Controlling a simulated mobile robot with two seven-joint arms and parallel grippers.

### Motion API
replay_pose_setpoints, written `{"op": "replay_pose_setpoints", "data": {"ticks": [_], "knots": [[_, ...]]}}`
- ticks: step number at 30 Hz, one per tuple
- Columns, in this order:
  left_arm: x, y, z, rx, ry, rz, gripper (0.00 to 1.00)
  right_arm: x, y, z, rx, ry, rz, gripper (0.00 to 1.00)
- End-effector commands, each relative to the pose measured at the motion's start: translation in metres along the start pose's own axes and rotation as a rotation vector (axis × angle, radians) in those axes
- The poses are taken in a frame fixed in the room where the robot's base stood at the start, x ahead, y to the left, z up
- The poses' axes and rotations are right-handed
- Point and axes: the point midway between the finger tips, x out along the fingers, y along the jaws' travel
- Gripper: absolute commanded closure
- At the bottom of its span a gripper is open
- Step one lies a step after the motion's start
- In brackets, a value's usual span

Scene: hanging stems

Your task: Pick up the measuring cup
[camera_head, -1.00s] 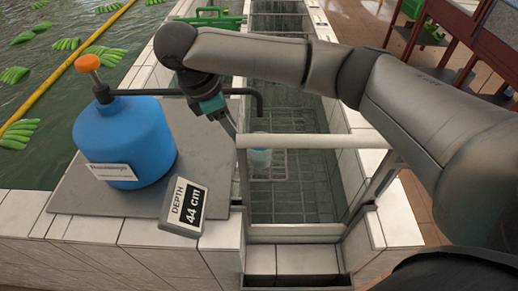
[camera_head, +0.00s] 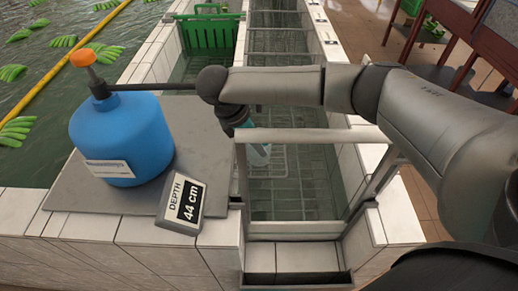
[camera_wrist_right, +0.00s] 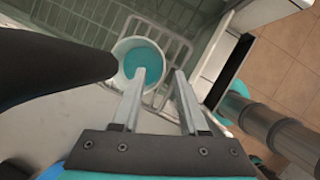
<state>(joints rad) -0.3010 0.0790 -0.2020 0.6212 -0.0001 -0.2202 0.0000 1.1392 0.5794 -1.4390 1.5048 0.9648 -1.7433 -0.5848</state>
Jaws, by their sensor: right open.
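The measuring cup (camera_head: 258,157) is a small, clear, pale-blue vessel low in the tiled channel, behind the front white rail. In the right wrist view the cup (camera_wrist_right: 139,62) is seen from above as a round white rim with blue-green contents, on or beside a wire rack. My right gripper (camera_wrist_right: 160,76) is open, its two fingers pointing toward the cup. The left finger overlaps the cup's near rim in the picture; I cannot tell if they touch. In the head view the fingers are mostly hidden near the cup. My left gripper is not in view.
A blue tank (camera_head: 122,138) with an orange knob stands on a grey slab at left. Its black pipe (camera_head: 155,86) runs right toward my wrist. A depth sign (camera_head: 181,204) reads 44 cm. The white rail (camera_head: 315,136) crosses the channel; a green basket (camera_head: 209,31) sits behind.

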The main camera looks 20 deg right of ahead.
Motion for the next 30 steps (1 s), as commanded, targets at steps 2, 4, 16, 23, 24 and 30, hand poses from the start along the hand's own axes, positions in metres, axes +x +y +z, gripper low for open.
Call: {"op": "replay_pose_setpoints", "data": {"ticks": [2, 4, 16, 23, 24, 30], "knots": [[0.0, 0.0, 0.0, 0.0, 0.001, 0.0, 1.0, 0.015, -0.001, 0.003, 0.002, -0.003, -0.003, 0.57], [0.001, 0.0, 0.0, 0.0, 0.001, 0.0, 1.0, 0.025, -0.001, 0.003, 0.002, -0.002, -0.003, 0.57], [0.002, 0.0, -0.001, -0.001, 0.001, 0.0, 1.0, 0.039, -0.001, 0.003, 0.0, -0.001, 0.0, 0.58], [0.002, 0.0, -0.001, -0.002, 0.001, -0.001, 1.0, 0.038, -0.001, 0.003, 0.0, -0.001, 0.0, 0.84], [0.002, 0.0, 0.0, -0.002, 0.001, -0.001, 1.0, 0.038, -0.001, 0.003, 0.0, -0.001, 0.0, 0.88], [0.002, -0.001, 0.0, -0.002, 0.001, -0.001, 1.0, 0.038, -0.001, 0.003, 0.0, -0.001, 0.0, 1.0]]}}
